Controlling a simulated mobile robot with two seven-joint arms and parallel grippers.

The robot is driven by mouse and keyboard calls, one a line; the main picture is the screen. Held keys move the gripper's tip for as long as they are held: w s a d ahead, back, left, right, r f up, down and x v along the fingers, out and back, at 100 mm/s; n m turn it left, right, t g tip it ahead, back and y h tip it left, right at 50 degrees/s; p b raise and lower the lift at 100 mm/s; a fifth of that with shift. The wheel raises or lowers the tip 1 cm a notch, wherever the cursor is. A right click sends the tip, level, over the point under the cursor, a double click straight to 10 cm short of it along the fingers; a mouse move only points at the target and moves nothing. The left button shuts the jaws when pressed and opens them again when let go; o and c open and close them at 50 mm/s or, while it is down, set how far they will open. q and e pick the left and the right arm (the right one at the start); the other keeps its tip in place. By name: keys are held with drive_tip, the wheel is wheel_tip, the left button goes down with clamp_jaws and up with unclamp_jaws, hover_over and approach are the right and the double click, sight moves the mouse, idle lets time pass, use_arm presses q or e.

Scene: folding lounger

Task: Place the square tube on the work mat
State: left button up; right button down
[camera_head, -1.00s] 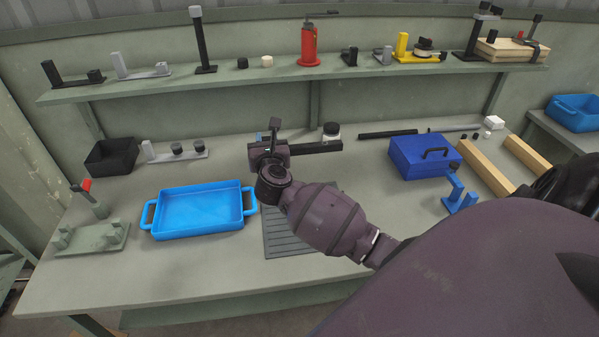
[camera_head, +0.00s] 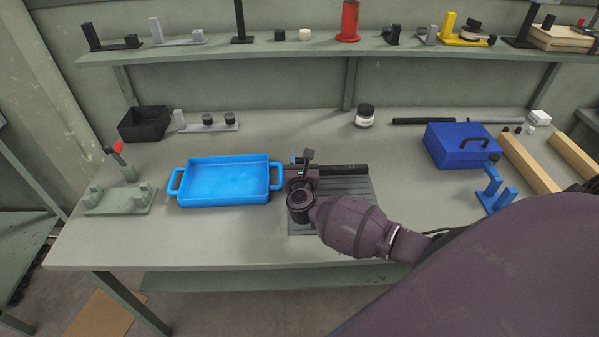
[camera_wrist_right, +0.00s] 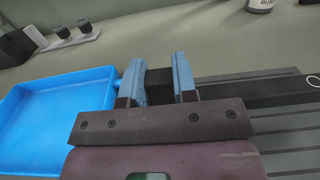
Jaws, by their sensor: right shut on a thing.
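The square tube (camera_head: 343,170) is a long black bar. My right gripper (camera_head: 303,168) is shut on it near its left end, and the tube sticks out to the right, roughly level. In the right wrist view, the blue finger pads of the gripper (camera_wrist_right: 160,84) stand either side of the tube (camera_wrist_right: 255,90). The work mat (camera_head: 358,187) is a dark grey ribbed sheet, partly hidden by my right arm. The tube is over the mat's far part; I cannot tell whether it touches. The mat also shows in the right wrist view (camera_wrist_right: 290,140). My left gripper is out of view.
A blue tray (camera_head: 226,182) stands just left of the mat and close to my gripper. A white jar (camera_head: 364,116) stands behind. A blue box (camera_head: 462,146) and blue bracket (camera_head: 493,188) are at right. Another dark bar (camera_head: 424,121) lies at the back.

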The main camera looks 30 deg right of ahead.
drive_tip(key=shift+f+b, duration=0.35)
drive_tip(key=shift+f, duration=1.6)
drive_tip(key=shift+f, duration=0.2)
drive_tip(key=c, duration=0.9)
unclamp_jaws()
drive_tip(key=shift+r, duration=0.15)
drive_tip(key=shift+s+r, duration=0.1)
drive_tip(key=v, duration=1.2)
